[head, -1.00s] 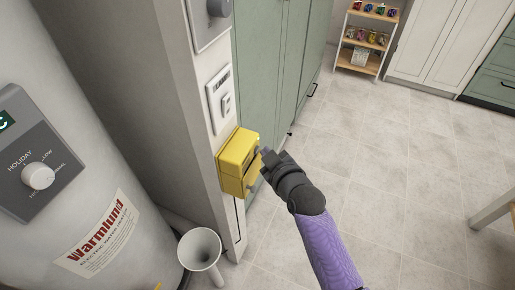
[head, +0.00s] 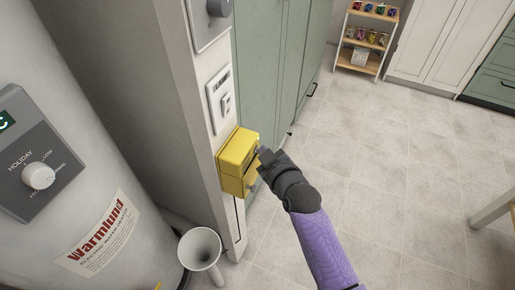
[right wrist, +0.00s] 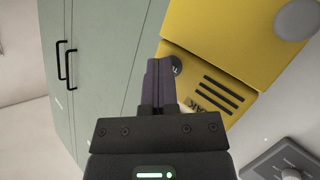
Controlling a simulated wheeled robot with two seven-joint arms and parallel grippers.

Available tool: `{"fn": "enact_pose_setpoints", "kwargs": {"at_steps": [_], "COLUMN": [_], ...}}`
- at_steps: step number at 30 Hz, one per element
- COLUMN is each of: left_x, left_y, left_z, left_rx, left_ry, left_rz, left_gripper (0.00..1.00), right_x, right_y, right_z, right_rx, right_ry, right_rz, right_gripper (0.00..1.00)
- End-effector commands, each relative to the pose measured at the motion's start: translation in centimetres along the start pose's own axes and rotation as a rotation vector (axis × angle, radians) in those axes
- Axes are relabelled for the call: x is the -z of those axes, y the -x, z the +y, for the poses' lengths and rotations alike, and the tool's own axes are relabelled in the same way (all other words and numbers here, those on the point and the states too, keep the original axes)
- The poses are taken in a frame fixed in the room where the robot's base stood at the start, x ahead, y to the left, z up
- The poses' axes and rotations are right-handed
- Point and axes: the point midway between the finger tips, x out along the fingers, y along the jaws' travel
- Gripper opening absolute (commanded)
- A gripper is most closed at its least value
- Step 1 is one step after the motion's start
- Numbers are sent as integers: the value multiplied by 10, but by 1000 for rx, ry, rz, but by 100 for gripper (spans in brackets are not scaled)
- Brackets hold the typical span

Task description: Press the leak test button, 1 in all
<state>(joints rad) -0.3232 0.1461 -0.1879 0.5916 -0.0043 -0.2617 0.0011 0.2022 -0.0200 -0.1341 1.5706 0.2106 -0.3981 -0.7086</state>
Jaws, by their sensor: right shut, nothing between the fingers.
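A yellow box (head: 238,158), partly lettered "…AK", is mounted low on the narrow wall end. It also fills the upper right of the right wrist view (right wrist: 220,40). A small dark round button (right wrist: 177,66) with pale letters shows on the box, partly hidden by my fingertips. My right gripper (head: 264,154) is shut and empty, its tips close to the box's front face. In the right wrist view the fingers (right wrist: 159,66) overlap the button's left edge; I cannot tell whether they touch it. My left gripper is not in view.
A grey round knob (right wrist: 297,18) sticks out from the box. A white switch plate (head: 221,99) is above the box. A water heater (head: 75,180) stands at the left and a white funnel (head: 199,249) below.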

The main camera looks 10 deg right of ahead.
Motion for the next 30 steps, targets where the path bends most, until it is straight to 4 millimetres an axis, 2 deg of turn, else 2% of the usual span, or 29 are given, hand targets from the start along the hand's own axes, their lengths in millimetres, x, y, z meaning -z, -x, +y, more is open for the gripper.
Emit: {"fn": "enact_pose_setpoints", "kwargs": {"at_steps": [11,20,30], "left_x": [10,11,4], "left_y": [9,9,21], "left_z": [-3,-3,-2], "left_rx": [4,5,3], "left_ry": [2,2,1], "left_rz": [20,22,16], "left_gripper": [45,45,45], "right_x": [-6,-8,-24], "right_y": [11,12,35], "right_z": [8,9,26], "right_rx": [0,0,-1], "right_ry": [1,1,4], "right_rz": [0,0,-1], "right_gripper": [0,0,0]}}
